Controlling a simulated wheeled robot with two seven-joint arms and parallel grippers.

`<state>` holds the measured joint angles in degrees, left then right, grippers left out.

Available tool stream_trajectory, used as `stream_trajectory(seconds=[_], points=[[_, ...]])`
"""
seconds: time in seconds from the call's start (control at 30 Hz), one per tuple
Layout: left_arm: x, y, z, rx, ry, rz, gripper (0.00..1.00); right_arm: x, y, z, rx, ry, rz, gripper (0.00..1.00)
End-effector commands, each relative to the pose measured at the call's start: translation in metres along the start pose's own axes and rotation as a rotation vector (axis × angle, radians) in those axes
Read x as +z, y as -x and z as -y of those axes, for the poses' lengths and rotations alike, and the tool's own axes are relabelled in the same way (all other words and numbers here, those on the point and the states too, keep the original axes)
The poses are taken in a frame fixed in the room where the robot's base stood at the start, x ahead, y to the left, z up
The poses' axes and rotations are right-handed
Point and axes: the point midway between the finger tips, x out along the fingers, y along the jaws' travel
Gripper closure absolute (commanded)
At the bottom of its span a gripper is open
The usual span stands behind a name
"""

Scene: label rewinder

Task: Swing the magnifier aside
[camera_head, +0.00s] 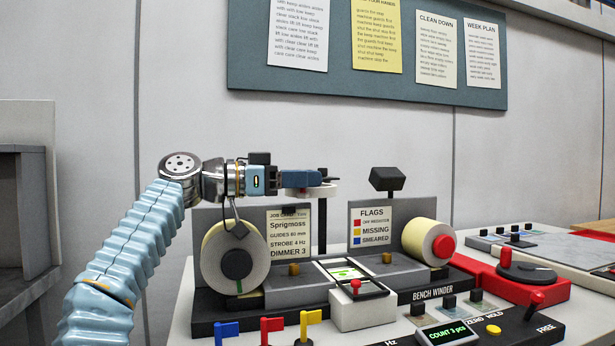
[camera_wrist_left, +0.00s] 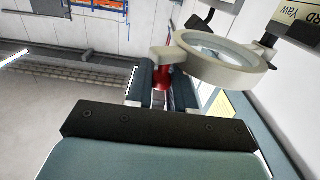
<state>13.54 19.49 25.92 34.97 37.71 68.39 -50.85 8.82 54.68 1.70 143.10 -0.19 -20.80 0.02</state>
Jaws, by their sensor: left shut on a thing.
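The magnifier shows in the left wrist view as a pale round ring with a clear lens (camera_wrist_left: 222,66). In the head view its pale rim (camera_head: 316,192) shows edge-on, beside a dark upright post (camera_head: 323,228) behind the bench winder. My left gripper (camera_head: 322,179) reaches in from the left at the magnifier's height. Its two fingers are shut on the magnifier's red handle (camera_wrist_left: 164,78), which sits between them in the left wrist view. The fingers partly hide the magnifier in the head view. My right gripper is not in view.
Below my left gripper stand the bench winder (camera_head: 433,295), a large label roll (camera_head: 222,250) and a lit green screen (camera_head: 345,272). A dark lamp-like head (camera_head: 387,179) rises to the right. Blue, red and yellow flags stand in front. The wall lies behind.

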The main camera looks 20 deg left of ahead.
Motion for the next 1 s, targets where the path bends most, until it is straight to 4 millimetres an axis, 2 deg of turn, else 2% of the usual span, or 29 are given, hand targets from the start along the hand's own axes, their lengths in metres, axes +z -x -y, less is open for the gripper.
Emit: stream_trajectory(seconds=[0.23,0.27,0.37,0.63,0.73,0.87,1.0], points=[[-0.004,0.001,0.000,-0.006,-0.004,-0.010,1.00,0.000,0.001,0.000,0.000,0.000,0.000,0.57],[-0.004,0.001,0.000,-0.006,-0.003,-0.010,0.74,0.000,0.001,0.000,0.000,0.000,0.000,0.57],[-0.004,0.001,0.000,-0.006,-0.003,-0.009,0.59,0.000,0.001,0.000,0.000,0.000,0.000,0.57],[-0.002,0.001,0.000,-0.004,-0.001,-0.005,0.58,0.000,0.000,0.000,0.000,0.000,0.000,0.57],[-0.001,0.006,0.000,-0.005,-0.001,-0.004,0.58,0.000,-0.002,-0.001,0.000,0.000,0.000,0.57],[0.001,0.027,0.001,-0.007,-0.001,-0.004,0.58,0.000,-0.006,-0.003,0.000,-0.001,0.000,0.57],[0.001,0.062,0.001,-0.010,-0.002,-0.004,0.58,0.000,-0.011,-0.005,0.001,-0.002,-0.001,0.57]])
